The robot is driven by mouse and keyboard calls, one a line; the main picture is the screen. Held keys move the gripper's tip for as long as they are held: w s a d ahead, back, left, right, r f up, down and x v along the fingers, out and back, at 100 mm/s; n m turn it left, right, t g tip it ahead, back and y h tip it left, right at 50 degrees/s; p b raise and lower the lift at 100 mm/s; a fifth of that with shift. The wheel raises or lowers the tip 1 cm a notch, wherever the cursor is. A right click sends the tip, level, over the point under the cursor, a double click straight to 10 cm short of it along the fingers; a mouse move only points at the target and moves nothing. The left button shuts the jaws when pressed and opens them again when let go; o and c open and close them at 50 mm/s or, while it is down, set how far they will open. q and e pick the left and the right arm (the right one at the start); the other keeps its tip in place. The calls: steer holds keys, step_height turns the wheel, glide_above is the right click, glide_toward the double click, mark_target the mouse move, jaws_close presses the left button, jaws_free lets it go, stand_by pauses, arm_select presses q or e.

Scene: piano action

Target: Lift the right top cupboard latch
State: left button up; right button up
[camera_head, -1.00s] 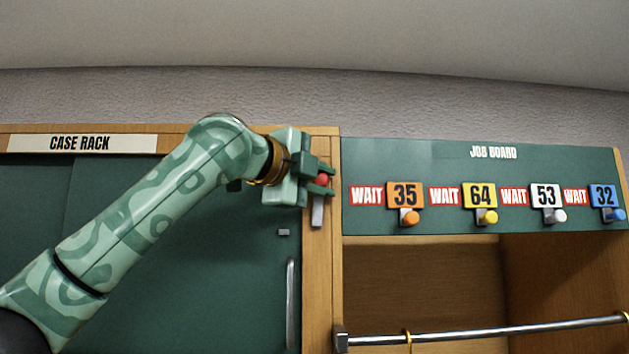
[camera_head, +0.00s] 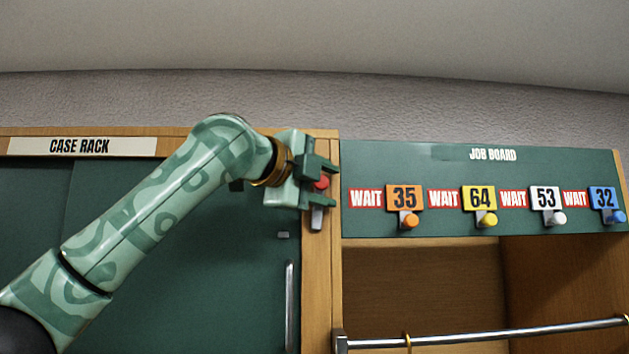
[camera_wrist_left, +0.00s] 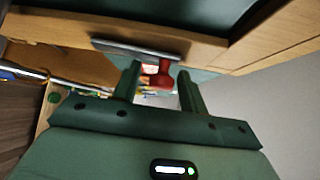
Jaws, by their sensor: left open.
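The right top cupboard latch shows a red knob (camera_head: 321,184) and a grey metal bar (camera_head: 316,220) on the wooden post at the right edge of the green cupboard door. My left gripper (camera_head: 324,181) is open, with one finger above the knob and one below it. In the left wrist view the red knob (camera_wrist_left: 160,76) sits between the two spread fingers (camera_wrist_left: 158,88), with a gap visible on each side. The metal bar (camera_wrist_left: 145,49) lies behind it. The upper part of the bar is hidden by the gripper in the head view. My right gripper is not in view.
The green door (camera_head: 200,290) has a vertical metal handle (camera_head: 290,305). Right of the post is the job board (camera_head: 440,160) with several numbered tags on coloured pegs. A metal rail (camera_head: 480,336) runs below it.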

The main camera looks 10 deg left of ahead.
arm_select(q)
steer(key=shift+s+a, duration=0.25)
steer(key=shift+s, duration=0.05)
steer(key=b+v, duration=0.6)
steer(key=v, duration=0.9)
steer(key=shift+s, duration=0.15)
steer(key=shift+a, duration=0.15)
